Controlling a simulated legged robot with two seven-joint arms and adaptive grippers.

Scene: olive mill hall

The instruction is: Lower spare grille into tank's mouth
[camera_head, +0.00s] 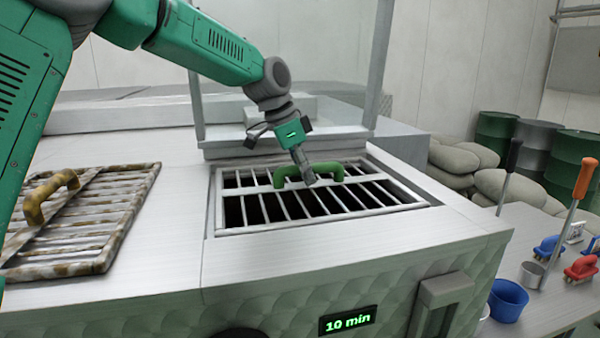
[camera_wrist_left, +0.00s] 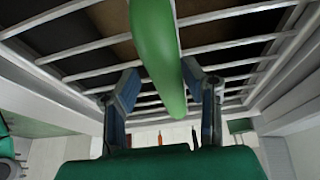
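The spare grille (camera_head: 262,208) is a pale metal frame of bars with a green handle (camera_head: 277,179) on its crossbar. It lies level at the tank's mouth (camera_head: 213,218); I cannot tell whether it is fully seated. My left gripper (camera_head: 308,177) reaches down to the handle from above. Dark space shows beneath the bars. My right gripper is not in view.
A stained grille (camera_head: 85,215) with a yellow handle (camera_head: 40,198) lies on the tank top at left. A lit "10 min" display (camera_head: 347,320) is on the front. Sacks (camera_head: 455,160) and drums (camera_head: 535,140) are behind.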

